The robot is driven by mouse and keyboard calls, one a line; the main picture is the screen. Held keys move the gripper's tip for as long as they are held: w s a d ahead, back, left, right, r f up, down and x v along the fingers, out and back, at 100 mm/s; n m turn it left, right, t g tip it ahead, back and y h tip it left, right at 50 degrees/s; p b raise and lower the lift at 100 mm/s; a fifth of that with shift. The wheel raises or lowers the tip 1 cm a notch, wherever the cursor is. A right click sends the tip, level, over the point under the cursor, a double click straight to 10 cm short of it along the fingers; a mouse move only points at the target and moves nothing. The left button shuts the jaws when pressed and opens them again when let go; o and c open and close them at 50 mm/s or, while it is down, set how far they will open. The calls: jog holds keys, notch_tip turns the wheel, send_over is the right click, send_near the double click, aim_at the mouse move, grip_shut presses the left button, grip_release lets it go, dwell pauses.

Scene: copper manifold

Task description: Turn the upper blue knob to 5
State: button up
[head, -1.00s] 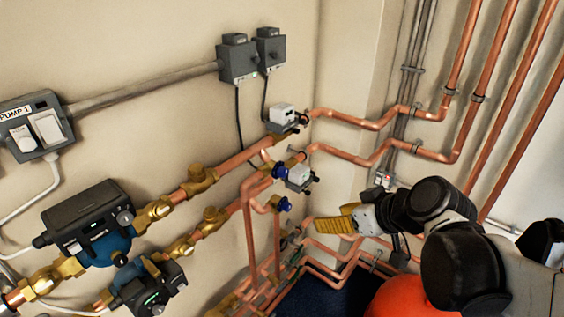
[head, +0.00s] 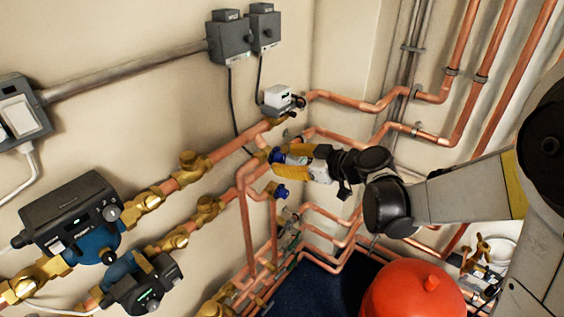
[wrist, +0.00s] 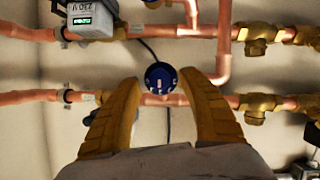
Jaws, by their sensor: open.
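The upper blue knob (head: 277,156) sits on the copper pipework near the corner, partly covered by my gripper in the head view. In the wrist view a round blue knob (wrist: 160,77) with pale marks shows between the fingertips; its setting is too small to read. My gripper (head: 284,160) has yellow fingers, open, one on each side of the knob. In the wrist view the gripper (wrist: 160,84) shows a gap on both sides of the knob, with no clear contact. The lower blue knob (head: 280,191) is just below, free of the gripper.
A white-grey meter (head: 278,97) sits on the pipe above; it also shows at upper left in the wrist view (wrist: 92,18). Copper pipes (head: 350,103) run close around the knobs. Two pumps (head: 75,215) (head: 148,285) stand at left. A red vessel (head: 412,292) stands below my arm.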

jog(key=shift+x, duration=0.95)
grip_shut()
